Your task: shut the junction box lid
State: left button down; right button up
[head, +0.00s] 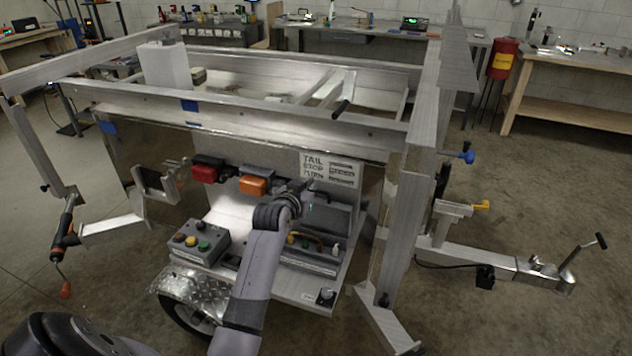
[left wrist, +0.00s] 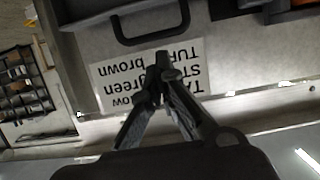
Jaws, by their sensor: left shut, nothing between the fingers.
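The junction box (head: 300,254) sits on the light panel at the trailer's side, with coloured wires or terminals showing inside. Its dark grey lid (head: 328,215) stands raised at the back of the box, so the box is open. In the left wrist view the lid (left wrist: 90,12) fills part of the top, with a black loop (left wrist: 150,22) on its edge. My left gripper (head: 307,193) is at the lid's upper left edge, below the wiring sign. Its fingers (left wrist: 165,68) are shut and empty, in front of the sign close to the loop. Whether they touch the lid is unclear.
The white sign (head: 330,170) is on the wall behind the lid. Red (head: 207,168) and orange (head: 256,184) lamps are to its left. A grey button box (head: 201,242) stands left of my arm. A trailer post (head: 408,215) rises at the right.

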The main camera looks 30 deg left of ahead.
aim_at(320, 180)
pick_arm(q)
jog(key=shift+x, duration=2.3)
jog(key=shift+f, duration=0.1)
